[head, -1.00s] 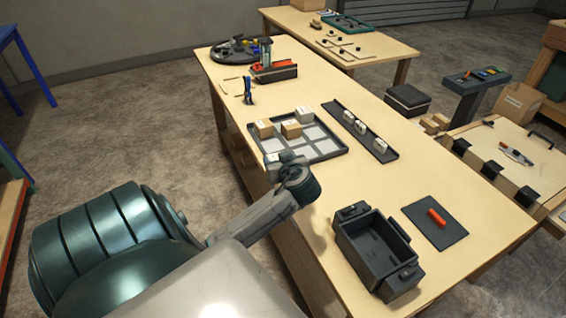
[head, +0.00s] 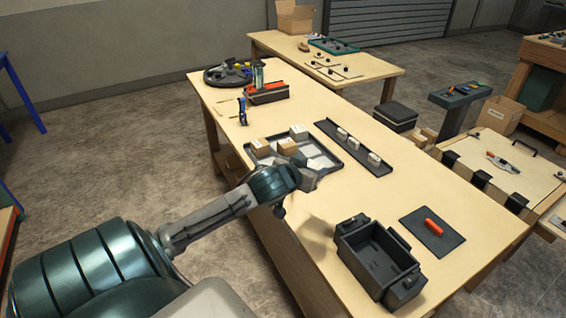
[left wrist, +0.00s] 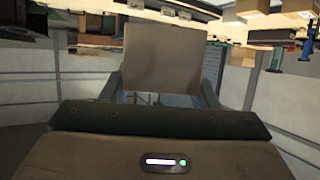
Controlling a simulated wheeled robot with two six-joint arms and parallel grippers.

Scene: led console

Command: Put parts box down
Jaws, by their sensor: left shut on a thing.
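My left gripper (head: 303,168) is at the near right corner of the dark sorting tray (head: 350,172) in the head view. Its grey fingers show beyond the teal wrist. In the left wrist view a plain brown-grey parts box (left wrist: 165,55) is held between its two fingers. In the head view the held box is mostly hidden by the wrist, and I cannot tell whether it touches the tray. The tray has pale squares, with a tan box (head: 260,147), a brown box (head: 287,146) and a whitish box (head: 298,132) at its back. My right gripper is not in view.
A narrow dark rack (head: 326,127) with several pale pieces stands right of the tray. A dark open bin (head: 375,258) and a mat (head: 445,240) with a red piece (head: 433,227) are at the near end. A round dark tray (head: 228,75) is at the far end.

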